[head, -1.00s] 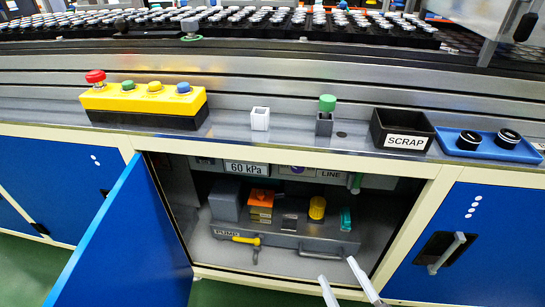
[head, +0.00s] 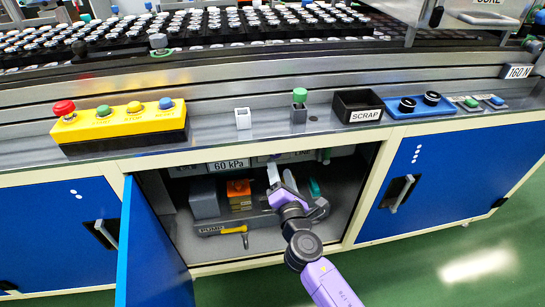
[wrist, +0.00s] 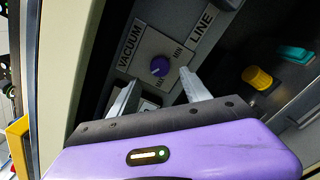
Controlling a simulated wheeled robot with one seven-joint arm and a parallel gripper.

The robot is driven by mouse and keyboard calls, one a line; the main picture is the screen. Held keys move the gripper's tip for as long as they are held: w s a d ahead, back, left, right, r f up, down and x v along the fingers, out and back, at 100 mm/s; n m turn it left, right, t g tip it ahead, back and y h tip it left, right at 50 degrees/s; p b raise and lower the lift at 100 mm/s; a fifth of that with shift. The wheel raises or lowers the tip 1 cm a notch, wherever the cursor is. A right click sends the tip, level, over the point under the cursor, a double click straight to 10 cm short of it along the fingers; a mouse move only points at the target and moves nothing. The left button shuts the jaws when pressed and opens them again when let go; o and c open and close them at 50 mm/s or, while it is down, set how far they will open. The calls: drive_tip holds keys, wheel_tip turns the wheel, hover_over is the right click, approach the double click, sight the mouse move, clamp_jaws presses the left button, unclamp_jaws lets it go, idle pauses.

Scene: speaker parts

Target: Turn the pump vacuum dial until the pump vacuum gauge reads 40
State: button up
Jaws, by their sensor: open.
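My gripper (wrist: 160,88) is open. Its two metal fingers point toward the dial, one on each side of its line, and look short of it; contact cannot be told. A white label reading 60 kPa (head: 229,165) is at the cabinet's upper edge, left of my gripper.
The blue cabinet door (head: 150,250) stands open at left. A box marked PUMP (head: 240,222) lies inside, with an orange block (head: 239,188) and a yellow handle (head: 236,230). A yellow knob (wrist: 257,78) and a teal part (wrist: 296,54) are right of the dial.

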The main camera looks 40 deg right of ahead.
sight(276, 155)
drive_tip(key=x, duration=0.6)
drive_tip(key=shift+w+d, duration=0.2)
clamp_jaws()
